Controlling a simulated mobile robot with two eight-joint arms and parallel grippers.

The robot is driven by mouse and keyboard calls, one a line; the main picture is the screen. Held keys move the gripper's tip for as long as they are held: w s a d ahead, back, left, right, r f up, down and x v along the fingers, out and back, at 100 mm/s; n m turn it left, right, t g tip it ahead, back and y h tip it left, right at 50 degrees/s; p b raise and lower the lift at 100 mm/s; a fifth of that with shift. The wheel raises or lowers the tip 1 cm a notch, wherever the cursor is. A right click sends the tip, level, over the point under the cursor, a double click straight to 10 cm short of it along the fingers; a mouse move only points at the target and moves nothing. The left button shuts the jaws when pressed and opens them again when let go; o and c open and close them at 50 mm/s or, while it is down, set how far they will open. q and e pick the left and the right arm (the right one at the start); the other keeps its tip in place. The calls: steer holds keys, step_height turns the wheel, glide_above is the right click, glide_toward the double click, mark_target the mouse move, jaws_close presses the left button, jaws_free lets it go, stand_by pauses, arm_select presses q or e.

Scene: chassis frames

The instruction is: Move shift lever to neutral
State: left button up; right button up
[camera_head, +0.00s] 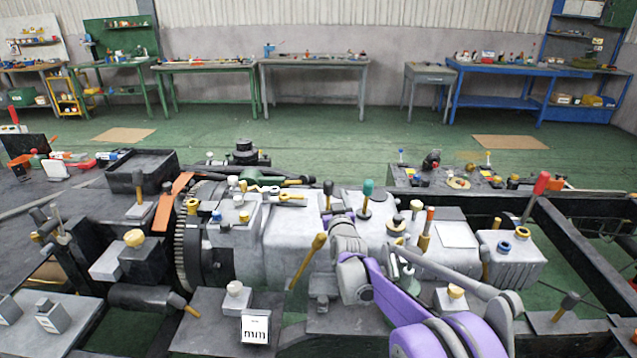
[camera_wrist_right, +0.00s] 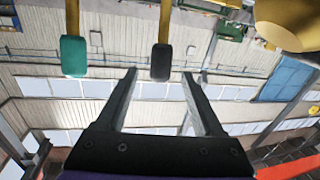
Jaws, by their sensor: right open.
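Two upright levers rise from the grey gearbox housing (camera_head: 290,237). One has a black knob (camera_head: 328,187), the other a teal knob (camera_head: 367,187); I cannot tell which is the shift lever. My right gripper (camera_head: 337,212) is low among these levers, and my purple arm partly hides the housing. The right wrist view looks upside down. There my right gripper (camera_wrist_right: 159,74) is open and empty, the black knob (camera_wrist_right: 161,62) lies between and just past its fingertips, and the teal knob (camera_wrist_right: 74,56) is outside them, to the left. My left gripper is not in view.
A red-handled lever (camera_head: 540,183) stands at the right on the chassis frame. A yellow-handled lever (camera_head: 308,260) leans close to my right arm. A black tray (camera_head: 142,172) is at the left. Workbenches (camera_head: 315,62) line the back wall, with open green floor before them.

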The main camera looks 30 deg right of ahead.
mark_target(327, 183)
steer(key=x, duration=0.8)
steer(key=shift+w+d+f+p, duration=0.1)
steer(key=shift+w+p, duration=0.25)
jaws_close()
stand_by(1.0)
